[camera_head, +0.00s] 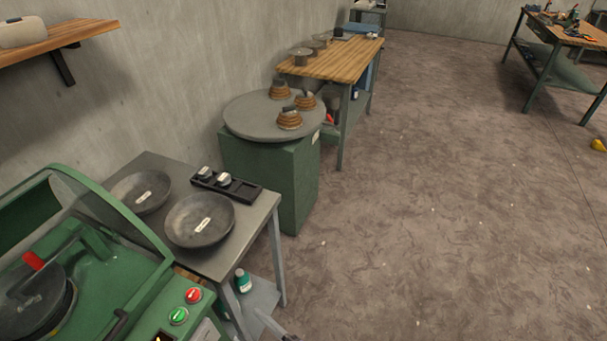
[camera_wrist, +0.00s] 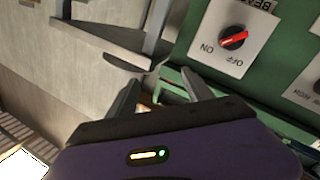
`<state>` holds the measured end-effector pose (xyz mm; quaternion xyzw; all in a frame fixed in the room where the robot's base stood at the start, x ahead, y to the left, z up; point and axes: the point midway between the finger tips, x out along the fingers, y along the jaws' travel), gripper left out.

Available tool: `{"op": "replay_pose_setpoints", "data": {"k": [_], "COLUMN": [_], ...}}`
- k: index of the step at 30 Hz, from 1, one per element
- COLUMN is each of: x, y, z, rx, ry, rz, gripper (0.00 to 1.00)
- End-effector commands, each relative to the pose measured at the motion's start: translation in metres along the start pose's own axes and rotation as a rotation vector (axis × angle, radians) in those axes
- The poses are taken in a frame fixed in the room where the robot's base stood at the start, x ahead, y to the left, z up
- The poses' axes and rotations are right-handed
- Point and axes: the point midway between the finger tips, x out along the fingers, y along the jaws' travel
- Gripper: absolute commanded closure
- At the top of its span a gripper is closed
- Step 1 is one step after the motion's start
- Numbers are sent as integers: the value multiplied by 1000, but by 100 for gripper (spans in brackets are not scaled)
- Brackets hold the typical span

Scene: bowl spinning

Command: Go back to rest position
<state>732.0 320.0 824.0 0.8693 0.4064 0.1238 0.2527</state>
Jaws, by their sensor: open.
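My gripper (camera_wrist: 161,82) shows in the wrist view with its two dark fingers apart and nothing between them. It is beside the green machine panel (camera_wrist: 187,55), which carries a red-pointer rotary switch (camera_wrist: 233,39) on a white ON/OFF plate. The fingers look apart from the switch. In the head view, a small grey piece at the bottom edge may be part of my arm; the gripper cannot be made out there.
The green spinning machine (camera_head: 135,283) with red and green buttons stands at left. Beside it, a grey table (camera_head: 258,212) holds two dark bowls (camera_head: 200,220) and a black tray (camera_head: 240,192). Behind are a green pedestal (camera_head: 275,175) and wooden bench (camera_head: 340,62).

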Motion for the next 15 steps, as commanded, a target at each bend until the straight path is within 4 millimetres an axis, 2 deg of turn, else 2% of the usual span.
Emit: {"op": "replay_pose_setpoints", "data": {"k": [5, 6, 15], "x": [-54, -70, -198], "y": [43, 52, 97], "z": [-18, -22, -57], "rx": [117, 148, 356], "ry": [-63, -81, -208], "rz": [220, 267, 539], "gripper": [40, 40, 40]}}
